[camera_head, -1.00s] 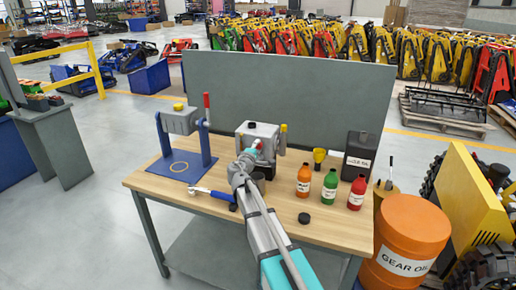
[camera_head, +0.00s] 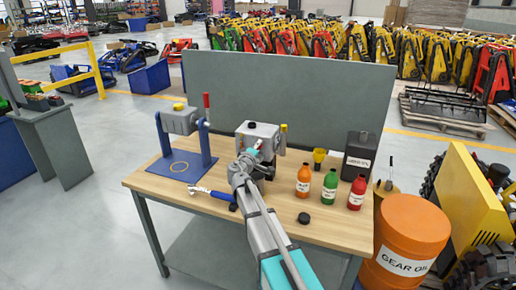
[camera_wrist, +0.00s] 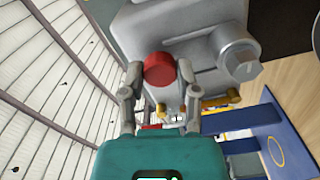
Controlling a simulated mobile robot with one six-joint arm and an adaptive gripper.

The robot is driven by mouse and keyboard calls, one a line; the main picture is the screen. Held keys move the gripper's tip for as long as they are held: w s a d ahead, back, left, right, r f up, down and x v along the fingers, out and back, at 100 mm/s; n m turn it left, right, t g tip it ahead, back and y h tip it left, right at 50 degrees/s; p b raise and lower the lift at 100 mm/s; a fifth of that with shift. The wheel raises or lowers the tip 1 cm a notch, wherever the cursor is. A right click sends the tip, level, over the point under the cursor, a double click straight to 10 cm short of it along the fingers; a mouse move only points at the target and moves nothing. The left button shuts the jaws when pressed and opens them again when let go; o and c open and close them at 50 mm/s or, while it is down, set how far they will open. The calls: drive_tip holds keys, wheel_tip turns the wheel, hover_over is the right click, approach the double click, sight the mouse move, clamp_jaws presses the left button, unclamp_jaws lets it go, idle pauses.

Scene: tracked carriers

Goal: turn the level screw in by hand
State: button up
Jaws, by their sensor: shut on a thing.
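The grey gear housing (camera_head: 245,130) stands on the wooden bench and also fills the upper middle of the wrist view (camera_wrist: 195,22). A round red screw head (camera_wrist: 158,70), which I take to be the level screw, is at the housing's face. My gripper (camera_wrist: 160,76) is shut on it, one finger on each side. In the head view my gripper (camera_head: 249,162) reaches the front of the housing and covers part of it. The screw's thread is hidden, so I cannot tell how deep it sits.
A blue stand (camera_head: 190,165) is left of the housing, with a wrench (camera_head: 208,193) before it. Orange (camera_head: 303,181), green (camera_head: 329,186) and red (camera_head: 356,193) bottles, a black cap (camera_head: 304,218), a yellow funnel (camera_head: 319,157) and a dark canister (camera_head: 359,157) stand right. A grey panel (camera_head: 290,90) closes the back.

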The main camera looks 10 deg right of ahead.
drive_tip(key=m, duration=0.4)
drive_tip(key=shift+s, duration=0.1)
drive_tip(key=m, duration=0.4)
drive_tip(key=o, duration=0.9)
drive_tip(key=shift+o, duration=0.2)
